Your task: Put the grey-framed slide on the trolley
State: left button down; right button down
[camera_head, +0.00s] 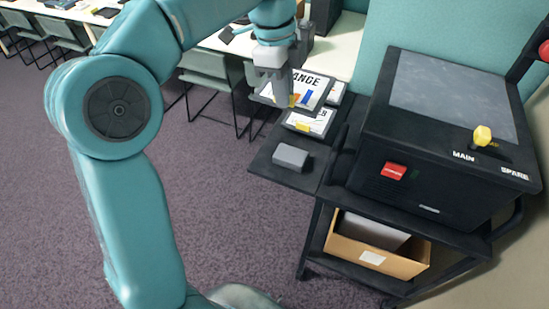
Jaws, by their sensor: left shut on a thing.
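My left gripper (281,98) is shut on a framed slide (314,88) whose visible letters read "ANGE". The slide shows a white sheet with orange and blue marks, and its frame looks grey. The gripper covers its left part. It is above the left side shelf of the black trolley (262,163); I cannot tell whether it touches anything below. Another framed slide (318,124) with a yellow mark lies on that shelf, just below the held one. A further pale slide (336,96) shows partly behind the held one. My right gripper is not in view.
A black projector (400,190) with a red switch (394,171) and a yellow knob (482,136) fills the trolley top. A small grey block (291,156) lies at the shelf's front. A cardboard box (375,250) sits below. A white table (338,50) and chairs stand behind.

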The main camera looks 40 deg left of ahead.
pick_arm(q)
jog(key=f, duration=0.3)
jog(key=w+f+b, duration=0.1)
jog(key=shift+a+f, duration=0.15)
jog(key=shift+a, duration=0.2)
notch_tip(320, 180, down, 19)
jog(key=shift+d+b, duration=0.1)
jog(key=shift+b, duration=0.85)
jog(key=shift+f, duration=0.1)
jog(key=c, duration=1.2)
grip_release()
